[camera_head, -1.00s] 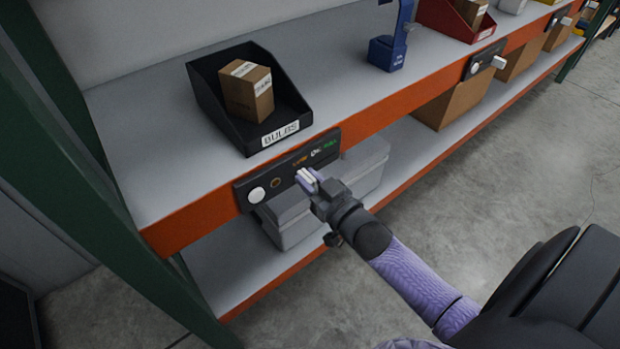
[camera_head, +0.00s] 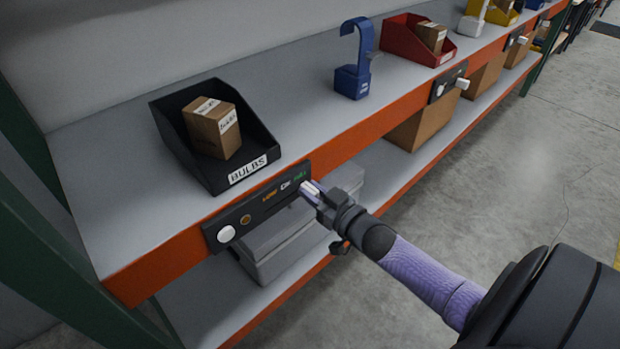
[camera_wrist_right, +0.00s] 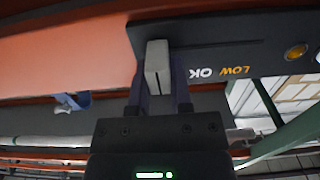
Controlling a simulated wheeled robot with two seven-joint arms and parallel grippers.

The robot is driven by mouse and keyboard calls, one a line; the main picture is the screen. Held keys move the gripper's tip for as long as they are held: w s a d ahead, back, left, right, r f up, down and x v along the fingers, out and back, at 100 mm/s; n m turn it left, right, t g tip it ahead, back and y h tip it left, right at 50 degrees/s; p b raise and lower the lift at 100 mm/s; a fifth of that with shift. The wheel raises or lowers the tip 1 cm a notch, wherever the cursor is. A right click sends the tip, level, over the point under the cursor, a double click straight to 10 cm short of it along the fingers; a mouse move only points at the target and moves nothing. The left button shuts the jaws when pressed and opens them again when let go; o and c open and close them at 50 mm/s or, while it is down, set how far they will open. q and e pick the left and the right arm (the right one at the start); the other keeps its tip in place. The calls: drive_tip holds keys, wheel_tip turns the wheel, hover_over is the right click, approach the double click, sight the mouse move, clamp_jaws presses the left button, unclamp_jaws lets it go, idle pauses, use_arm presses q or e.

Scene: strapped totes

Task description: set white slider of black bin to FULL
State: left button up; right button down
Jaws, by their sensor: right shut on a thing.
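The black bin (camera_head: 178,152), labelled BULBS and holding a brown box (camera_head: 212,128), stands on the shelf at the left in the head view. Below it, the dark slider panel (camera_head: 245,214) on the orange shelf edge reads LOW, OK and FULL. My right gripper (camera_head: 311,192) is at the FULL end of this panel, shut on the white slider (camera_wrist_right: 157,66), seen between its two fingers in the right wrist view. LOW and OK show upside down there, and the FULL word is hidden. My left gripper is not in view.
A white round knob (camera_head: 226,234) and an amber lamp (camera_head: 245,219) sit at the panel's left end. A blue stand (camera_head: 352,80) and a red bin (camera_head: 402,45) are farther along the shelf. Grey totes (camera_head: 275,250) and cardboard boxes (camera_head: 425,120) fill the lower shelf.

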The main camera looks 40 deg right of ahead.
drive_tip(key=c, duration=0.5)
unclamp_jaws()
drive_tip(key=shift+d, duration=0.2)
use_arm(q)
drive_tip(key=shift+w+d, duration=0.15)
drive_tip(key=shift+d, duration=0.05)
use_arm(e)
drive_tip(key=shift+s, duration=0.45)
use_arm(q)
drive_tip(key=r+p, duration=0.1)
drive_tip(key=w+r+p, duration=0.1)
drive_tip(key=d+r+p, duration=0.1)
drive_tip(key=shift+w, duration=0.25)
use_arm(e)
drive_tip(key=s, duration=0.9)
drive_tip(key=shift+d, duration=0.35)
